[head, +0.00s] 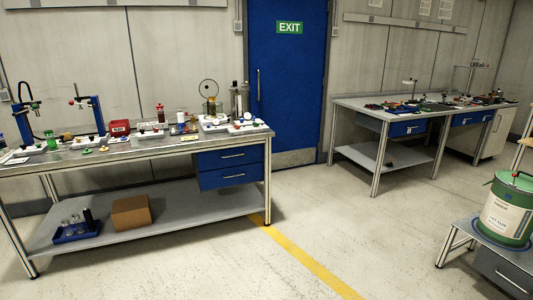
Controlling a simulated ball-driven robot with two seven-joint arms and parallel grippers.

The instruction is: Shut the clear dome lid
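Neither of my grippers is in view. I cannot make out a clear dome lid for certain. A thin round outline (208,88) stands upright above small gear at the back right of the left workbench (120,153). It is too small to tell whether it is a clear lid standing open. A green and white drum (507,209) stands on a low grey stand at the right edge, partly cut off by the frame.
The left workbench holds several small parts, a red box (119,128) and blue posts. A cardboard box (131,213) and a blue tray (76,233) are on its lower shelf. A second workbench (357,103) stands at the back right. The floor between is clear.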

